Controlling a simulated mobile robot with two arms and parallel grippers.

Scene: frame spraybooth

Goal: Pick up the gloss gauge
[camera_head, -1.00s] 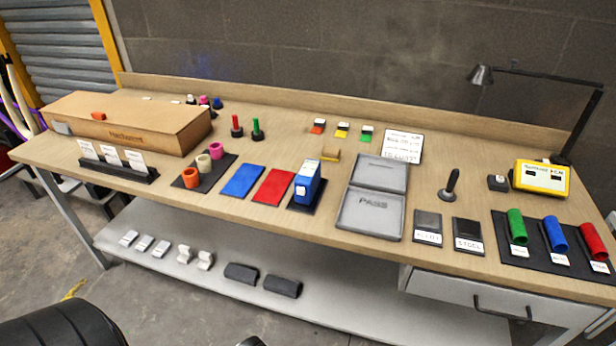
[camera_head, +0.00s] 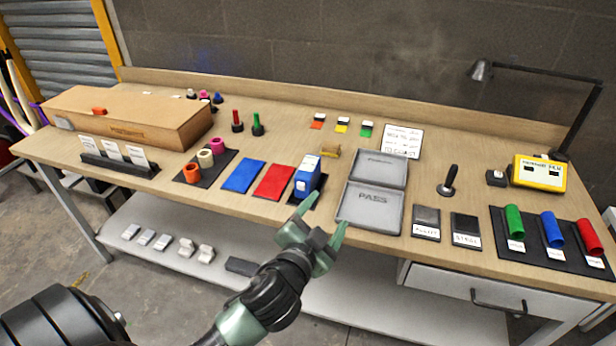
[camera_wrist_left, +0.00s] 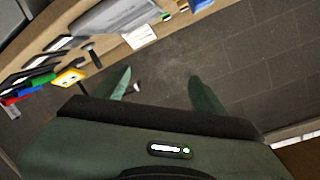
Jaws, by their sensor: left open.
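The gloss gauge looks to be the blue upright box with a pale top (camera_head: 307,178), standing on a small dark mat near the front edge of the bench, left of the grey tray. My left gripper (camera_head: 327,213) is open and empty, in front of the bench edge, just below and right of the blue box, not touching it. In the left wrist view its fingers (camera_wrist_left: 160,78) are spread apart with nothing between them. A blue patch at that view's top edge may be the same box. My right gripper is not in view.
A red panel (camera_head: 274,182) and a blue panel (camera_head: 243,177) lie left of the gauge. The grey PASS tray (camera_head: 371,207) lies close on its right. A small tan block (camera_head: 330,151) is behind it. A lower shelf (camera_head: 350,300) runs beneath the bench.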

